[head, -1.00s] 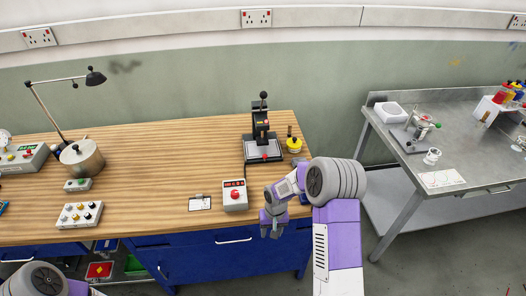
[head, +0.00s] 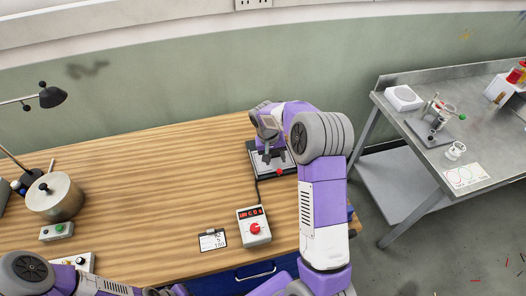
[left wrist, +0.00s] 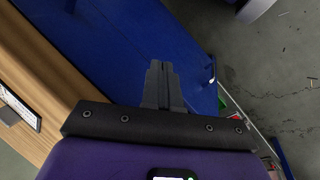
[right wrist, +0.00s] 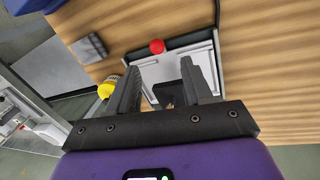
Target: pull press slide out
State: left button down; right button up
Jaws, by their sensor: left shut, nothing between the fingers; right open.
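The press (head: 287,161) stands at the right end of the wooden bench, with its upper part hidden behind my right arm. Its slide has a red knob (head: 279,171) at the front, which also shows in the right wrist view (right wrist: 156,46) in front of a pale plate (right wrist: 194,66). My right gripper (head: 268,152) is over the press; in the right wrist view its two fingers (right wrist: 160,72) are apart, with nothing held between them. My left gripper (left wrist: 160,66) is shut and empty beside the blue cabinet front (left wrist: 130,45).
A yellow-topped item (right wrist: 107,87) stands close to the right gripper's finger. A pot (head: 54,196) is at the left. A metal table (head: 420,150) stands at the right.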

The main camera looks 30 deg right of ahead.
aim_at(279, 170)
jog(key=x, duration=0.7)
jog(key=shift+s, duration=0.3)
jog(key=shift+c, duration=0.3)
grip_shut()
